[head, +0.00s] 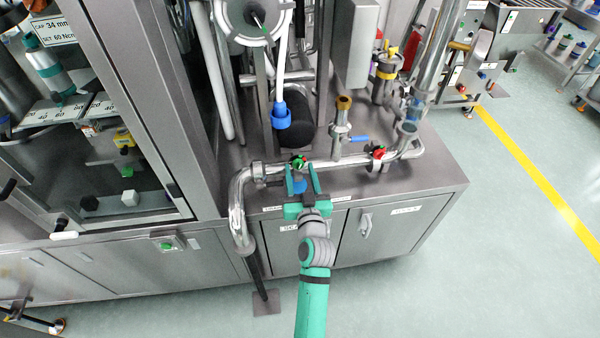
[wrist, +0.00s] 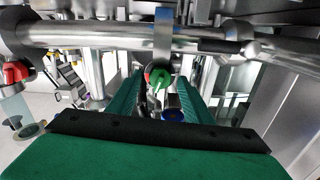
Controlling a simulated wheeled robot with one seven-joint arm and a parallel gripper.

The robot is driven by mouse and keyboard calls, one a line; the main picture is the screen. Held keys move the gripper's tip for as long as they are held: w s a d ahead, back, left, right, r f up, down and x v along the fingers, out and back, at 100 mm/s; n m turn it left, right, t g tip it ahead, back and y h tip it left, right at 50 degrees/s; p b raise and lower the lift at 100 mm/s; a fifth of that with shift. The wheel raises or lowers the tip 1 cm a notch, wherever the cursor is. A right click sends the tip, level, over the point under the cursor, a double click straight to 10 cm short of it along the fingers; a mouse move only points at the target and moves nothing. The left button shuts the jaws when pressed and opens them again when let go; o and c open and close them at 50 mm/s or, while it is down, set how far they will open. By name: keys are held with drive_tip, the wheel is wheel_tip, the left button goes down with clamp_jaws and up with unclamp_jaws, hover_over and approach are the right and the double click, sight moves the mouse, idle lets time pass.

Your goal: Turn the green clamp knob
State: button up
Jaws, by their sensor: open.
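The green clamp knob (head: 298,162) sits on a clamp on the horizontal steel pipe along the front of the steel cabinet top. It also shows in the wrist view (wrist: 158,77), near the middle below the pipe. My gripper (head: 301,174) has green fingers, spread apart, at the pipe just in front of the knob. In the wrist view my gripper (wrist: 159,88) shows a finger on each side of the knob's picture position. I cannot tell whether either finger touches the knob. Nothing is held.
A red knob (head: 378,152) is on the same pipe to the right; it is at the left in the wrist view (wrist: 15,72). A blue part (head: 300,187) shows between my fingers. A blue-handled valve (head: 357,139) stands behind the pipe. The glazed machine frame (head: 150,100) is at left.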

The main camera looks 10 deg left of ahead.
drive_tip(key=shift+s, duration=0.1)
drive_tip(key=c, duration=1.1)
drive_tip(key=shift+o, duration=0.2)
drive_tip(key=shift+m, duration=0.7)
drive_tip(key=o, duration=1.1)
drive_tip(key=shift+c, duration=0.2)
drive_tip(key=v, duration=1)
drive_tip(key=shift+s, duration=0.3)
drive_tip(key=shift+d, duration=0.15)
